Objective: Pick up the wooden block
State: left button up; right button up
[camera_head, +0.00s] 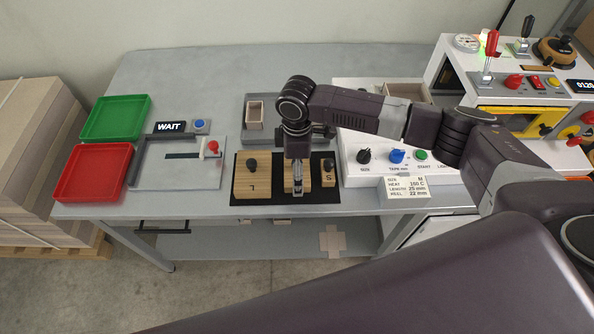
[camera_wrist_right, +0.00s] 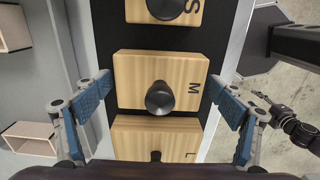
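Three wooden blocks with black knobs stand in a row on a black mat (camera_head: 238,198): L (camera_head: 252,181), M (camera_head: 289,186) and S (camera_head: 328,180). The M block also shows in the right wrist view (camera_wrist_right: 130,80), between the L block (camera_wrist_right: 130,140) and the S block (camera_wrist_right: 135,8). My right gripper (camera_head: 297,192) is over the M block and hides much of it in the head view. Its blue-padded fingers (camera_wrist_right: 160,100) are wide open on either side of the M block and its knob, touching neither. A dark jointed part at the wrist view's right looks like my left gripper (camera_wrist_right: 285,118); its fingers are unclear.
A slider fixture (camera_head: 180,175) and a green tray (camera_head: 115,118) and red tray (camera_head: 93,172) are to the left. A white control box (camera_head: 365,175) stands close on the right. A grey tray with a small wooden box (camera_head: 255,115) is behind the blocks.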

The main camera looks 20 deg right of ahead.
jog(key=c, duration=1)
pick_arm(q)
jog(key=shift+s, duration=0.8)
pick_arm(e)
jog(key=shift+r, duration=0.1)
notch_tip(320, 180, up, 20)
jog(key=b, duration=0.3)
pick_arm(q)
notch_tip(320, 180, down, 2)
jog(key=shift+w+f+p, duration=0.15)
jog(key=shift+f+p, duration=0.1)
jog(key=shift+p, duration=0.05)
pick_arm(e)
jog(key=s+d+m, duration=0.2)
jog(key=s+m, duration=0.5)
jog(key=s+d+f+m, duration=0.1)
jog(key=s+d+m, duration=0.1)
jog(key=s+m, duration=0.5)
jog(key=shift+f+m, duration=0.25)
jog(key=shift+m, duration=0.15)
